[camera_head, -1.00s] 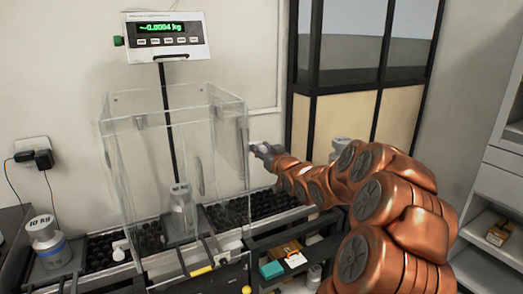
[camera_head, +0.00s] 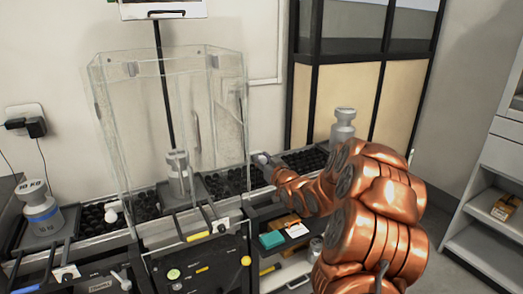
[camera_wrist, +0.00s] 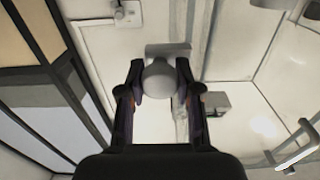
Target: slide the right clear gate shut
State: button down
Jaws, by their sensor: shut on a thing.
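The clear weighing box (camera_head: 165,130) stands on the roller table. Its right clear gate (camera_head: 230,130) is the transparent pane on the right side. Its edges are faint, so I cannot tell how far it stands open. My gripper (camera_head: 263,160) is just outside the box's right side, low and close to the pane. In the wrist view my gripper (camera_wrist: 160,95) is shut on a round grey knob (camera_wrist: 160,78) held between both fingers. The knob's join to the gate is hidden.
A metal weight (camera_head: 178,183) stands inside the box. Another weight (camera_head: 42,212) is at the left and another (camera_head: 343,127) at the back right. A control panel (camera_head: 200,270) is in front. Shelves (camera_head: 490,210) stand at the right.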

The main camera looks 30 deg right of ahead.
notch_tip(320, 180, down, 6)
jog(key=b, duration=0.2)
jog(key=shift+f, duration=0.2)
jog(key=c, duration=1.1)
grip_release()
jog(key=shift+f, duration=0.15)
jog(key=s, duration=0.7)
jog(key=shift+s+a, duration=0.25)
jog(key=shift+a, duration=0.1)
